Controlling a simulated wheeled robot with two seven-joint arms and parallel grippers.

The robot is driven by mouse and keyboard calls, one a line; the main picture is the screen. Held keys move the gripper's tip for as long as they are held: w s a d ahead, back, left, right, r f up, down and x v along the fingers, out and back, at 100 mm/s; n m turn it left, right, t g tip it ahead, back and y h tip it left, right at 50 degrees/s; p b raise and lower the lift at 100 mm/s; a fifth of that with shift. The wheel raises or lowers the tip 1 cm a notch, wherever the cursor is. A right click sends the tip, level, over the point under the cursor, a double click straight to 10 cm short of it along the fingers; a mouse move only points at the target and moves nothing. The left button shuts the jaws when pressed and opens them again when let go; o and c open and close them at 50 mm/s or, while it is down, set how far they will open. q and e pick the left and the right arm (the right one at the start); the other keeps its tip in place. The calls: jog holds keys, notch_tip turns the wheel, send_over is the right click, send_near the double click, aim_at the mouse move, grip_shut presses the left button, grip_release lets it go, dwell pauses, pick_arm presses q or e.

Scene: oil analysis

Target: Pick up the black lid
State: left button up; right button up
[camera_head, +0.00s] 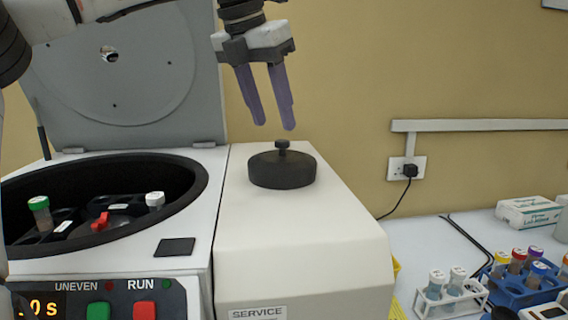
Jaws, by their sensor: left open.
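The black lid (282,171) is a round disc with a small knob on top. It sits on the flat white top of the centrifuge's right side section (300,225). My left gripper (274,127) points down just above the lid's knob, with its two purple fingers apart and nothing between them. The fingertips are a little above the knob and do not appear to touch it. My right gripper does not show.
The open centrifuge bowl (190,190) on the left holds a green-capped tube (41,212) and a white-capped tube (155,200). Its raised cover (120,110) stands behind. Tube racks (520,292) and a box (528,212) are on the right.

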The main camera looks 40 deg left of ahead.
aim_at(282, 140)
pick_arm(q)
jog(key=x, duration=0.5)
jog(key=shift+w+r, duration=0.1)
jog(key=shift+w, duration=0.1)
grip_shut()
